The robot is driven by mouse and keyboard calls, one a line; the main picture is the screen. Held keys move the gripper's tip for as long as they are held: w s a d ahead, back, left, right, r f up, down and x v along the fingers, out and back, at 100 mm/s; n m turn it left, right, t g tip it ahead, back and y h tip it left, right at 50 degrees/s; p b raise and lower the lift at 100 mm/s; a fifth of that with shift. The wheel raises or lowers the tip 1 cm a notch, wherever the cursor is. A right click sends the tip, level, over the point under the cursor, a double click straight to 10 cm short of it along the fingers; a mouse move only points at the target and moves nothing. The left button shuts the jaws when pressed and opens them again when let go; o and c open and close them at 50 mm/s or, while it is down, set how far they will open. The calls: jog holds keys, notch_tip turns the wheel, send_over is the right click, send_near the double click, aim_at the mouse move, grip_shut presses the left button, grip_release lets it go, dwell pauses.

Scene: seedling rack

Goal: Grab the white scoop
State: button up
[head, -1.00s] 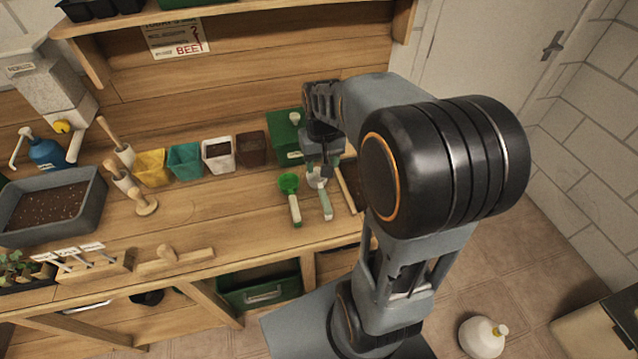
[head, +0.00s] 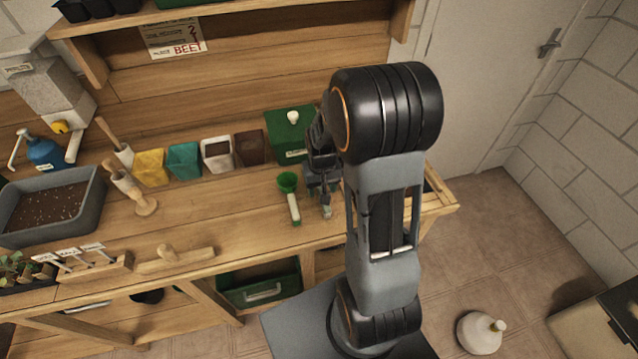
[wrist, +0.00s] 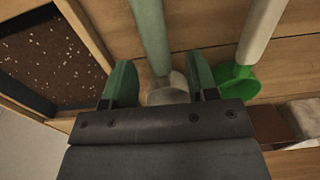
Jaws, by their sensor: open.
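The white scoop (wrist: 168,90) lies on the wooden bench with its pale grey-green handle (wrist: 149,32). In the wrist view my gripper (wrist: 160,72) is open. Its two green-tipped fingers stand either side of the scoop near where bowl and handle meet, with gaps on both sides. The gripper body hides part of the bowl. In the head view my gripper (head: 323,188) is over the scoop, and only the handle end (head: 327,211) shows below it.
A green scoop (head: 288,182) with a white handle lies close at the left. A green box (head: 287,150) stands behind, with several coloured pots left of it. In the wrist view, a tray of speckled soil (wrist: 18,22) is near the left finger.

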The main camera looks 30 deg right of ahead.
jog(key=shift+f, duration=1.1)
jog(key=shift+c, duration=0.3)
grip_shut()
